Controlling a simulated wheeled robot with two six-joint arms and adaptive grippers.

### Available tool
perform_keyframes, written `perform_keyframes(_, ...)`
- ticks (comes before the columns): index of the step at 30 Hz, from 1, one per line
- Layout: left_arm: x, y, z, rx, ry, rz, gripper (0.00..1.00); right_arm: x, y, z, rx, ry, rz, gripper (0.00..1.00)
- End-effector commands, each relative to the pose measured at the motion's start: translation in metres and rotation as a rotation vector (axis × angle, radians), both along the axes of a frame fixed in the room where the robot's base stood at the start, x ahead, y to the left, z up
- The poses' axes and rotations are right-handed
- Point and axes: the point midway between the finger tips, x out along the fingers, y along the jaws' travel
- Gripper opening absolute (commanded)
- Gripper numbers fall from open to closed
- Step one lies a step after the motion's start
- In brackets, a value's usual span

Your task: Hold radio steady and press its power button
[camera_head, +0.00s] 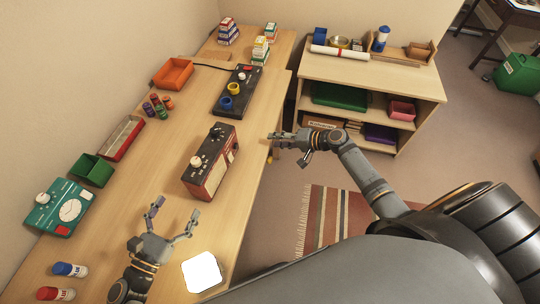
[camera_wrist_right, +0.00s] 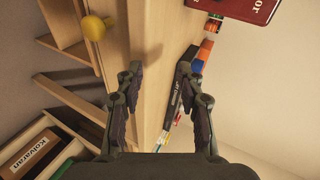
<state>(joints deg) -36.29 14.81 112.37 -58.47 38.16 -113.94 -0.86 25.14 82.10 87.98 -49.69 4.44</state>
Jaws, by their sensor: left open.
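An orange tray (camera_head: 173,73), green bin (camera_head: 91,170) and teal device (camera_head: 58,208) line the left side. A white square (camera_head: 201,272) lies near the left gripper. A shelf unit (camera_head: 368,78) stands right.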

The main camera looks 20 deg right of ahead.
Motion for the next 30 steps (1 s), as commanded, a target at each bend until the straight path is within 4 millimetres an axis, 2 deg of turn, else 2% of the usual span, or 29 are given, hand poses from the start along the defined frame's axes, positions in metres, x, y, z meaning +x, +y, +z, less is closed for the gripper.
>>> perform_keyframes(1, 0.000, 0.000, 0.000, 0.000, 0.000, 0.000, 0.92, -0.008, 0.022, 0.021, 0.171, 0.029, -0.006, 0.38)
perform_keyframes(3, 0.000, 0.000, 0.000, 0.000, 0.000, 0.000, 0.92, -0.022, 0.043, 0.035, 0.485, 0.188, -0.066, 0.38)
perform_keyframes(6, 0.000, 0.000, 0.000, 0.000, 0.000, 0.000, 0.92, -0.038, 0.052, 0.029, 0.825, 0.455, -0.170, 0.38)
perform_keyframes(9, 0.000, 0.000, 0.000, 0.000, 0.000, 0.000, 0.92, -0.048, 0.055, 0.022, 1.064, 0.667, -0.244, 0.38)
perform_keyframes(12, 0.000, 0.000, 0.000, 0.000, 0.000, 0.000, 0.92, -0.055, 0.056, 0.017, 1.221, 0.806, -0.290, 0.38)
perform_keyframes(18, 0.000, 0.000, 0.000, 0.000, 0.000, 0.000, 0.92, -0.059, 0.056, 0.014, 1.325, 0.902, -0.318, 0.38)
perform_keyframes(26, 0.001, 0.000, 0.000, 0.000, 0.000, 0.000, 0.92, -0.059, 0.056, 0.014, 1.321, 0.900, -0.319, 0.38)
perform_keyframes(30, 0.010, -0.008, 0.001, -0.003, -0.004, 0.002, 0.92, -0.059, 0.056, 0.014, 1.321, 0.899, -0.319, 0.38)
